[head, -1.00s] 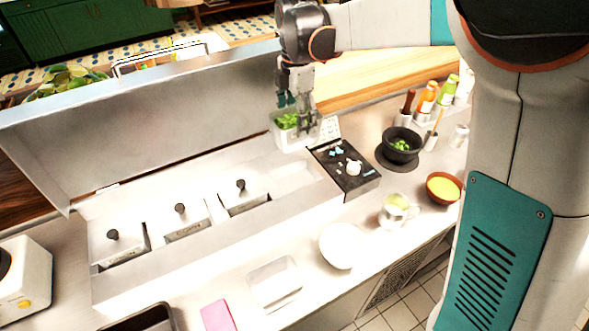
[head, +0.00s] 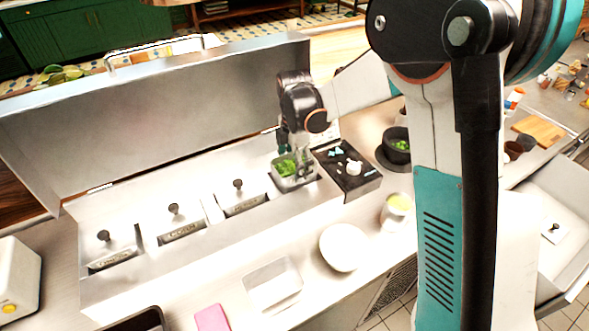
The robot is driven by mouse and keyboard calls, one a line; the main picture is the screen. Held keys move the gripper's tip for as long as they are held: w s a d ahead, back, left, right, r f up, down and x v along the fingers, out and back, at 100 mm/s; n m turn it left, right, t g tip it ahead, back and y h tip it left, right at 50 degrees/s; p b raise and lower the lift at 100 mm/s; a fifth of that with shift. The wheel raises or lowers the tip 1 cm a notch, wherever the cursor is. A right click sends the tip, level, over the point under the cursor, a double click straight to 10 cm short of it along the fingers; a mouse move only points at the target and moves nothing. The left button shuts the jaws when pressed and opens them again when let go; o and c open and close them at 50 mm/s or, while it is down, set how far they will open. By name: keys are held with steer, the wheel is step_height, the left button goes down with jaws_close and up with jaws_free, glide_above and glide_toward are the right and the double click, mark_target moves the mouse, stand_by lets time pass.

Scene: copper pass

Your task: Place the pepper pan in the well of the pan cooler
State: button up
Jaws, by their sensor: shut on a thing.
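The pepper pan (head: 290,182) is a small light metal pan with green pieces in it. It sits at the right end of the pan cooler (head: 190,250), at the opening to the right of the lidded wells, and looks level and low in it. I cannot tell whether it rests on the well's bottom. My gripper (head: 297,165) points down and is shut on the pan's back right rim. The fingers and the arm hide part of that rim.
Several lidded pans with black knobs (head: 174,209) fill the wells to the left. The cooler's raised lid (head: 150,120) stands behind. A black tray (head: 350,168) is just right of the pan. A white bowl (head: 343,246) and a clear container (head: 272,285) lie in front.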

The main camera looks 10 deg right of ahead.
steer(key=shift+f, duration=0.9)
steer(key=shift+f, duration=0.2)
steer(key=o, duration=1.3)
